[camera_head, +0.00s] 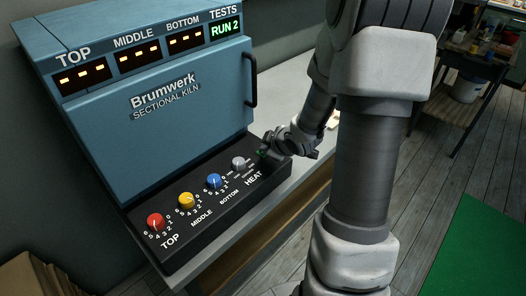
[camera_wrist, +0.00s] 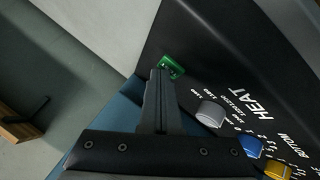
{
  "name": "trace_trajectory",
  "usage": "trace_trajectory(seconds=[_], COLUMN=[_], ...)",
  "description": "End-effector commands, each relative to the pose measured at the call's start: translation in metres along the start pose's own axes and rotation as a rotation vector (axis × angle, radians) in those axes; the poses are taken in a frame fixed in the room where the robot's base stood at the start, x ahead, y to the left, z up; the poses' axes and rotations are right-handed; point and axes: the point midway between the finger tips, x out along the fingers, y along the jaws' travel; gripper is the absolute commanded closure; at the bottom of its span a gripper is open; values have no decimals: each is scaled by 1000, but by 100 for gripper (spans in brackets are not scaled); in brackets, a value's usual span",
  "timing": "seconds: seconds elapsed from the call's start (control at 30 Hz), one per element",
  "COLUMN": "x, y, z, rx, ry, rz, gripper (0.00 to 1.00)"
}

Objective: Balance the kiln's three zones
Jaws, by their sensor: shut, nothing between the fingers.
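The blue-grey kiln (camera_head: 165,125) stands on the bench with its door shut. Its TOP (camera_head: 82,77), MIDDLE (camera_head: 139,57) and BOTTOM (camera_head: 186,40) displays show only orange dashes. On the black panel sit a red TOP knob (camera_head: 155,221), a yellow MIDDLE knob (camera_head: 186,200), a blue BOTTOM knob (camera_head: 214,181) and a grey HEAT knob (camera_head: 238,163). My gripper (camera_wrist: 161,73) is shut and empty, its tips at the green button (camera_wrist: 174,66) at the panel's right end; I cannot tell if they touch.
My arm covers the bench's right part. A dark side table with containers (camera_head: 470,85) stands at the back right. A green mat (camera_head: 480,250) lies on the plank floor. Brown boards (camera_head: 35,275) are at the lower left.

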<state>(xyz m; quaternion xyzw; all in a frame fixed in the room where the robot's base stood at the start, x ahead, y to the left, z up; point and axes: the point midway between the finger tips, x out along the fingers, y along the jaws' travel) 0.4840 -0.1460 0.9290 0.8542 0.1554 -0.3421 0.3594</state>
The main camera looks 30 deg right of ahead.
Motion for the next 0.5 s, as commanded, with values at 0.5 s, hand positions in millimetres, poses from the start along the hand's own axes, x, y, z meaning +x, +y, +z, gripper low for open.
trace_trajectory(seconds=[0.5], x=[-12], y=[8], z=[-8], rx=[0], ry=[-1], rz=[-1], gripper=[100])
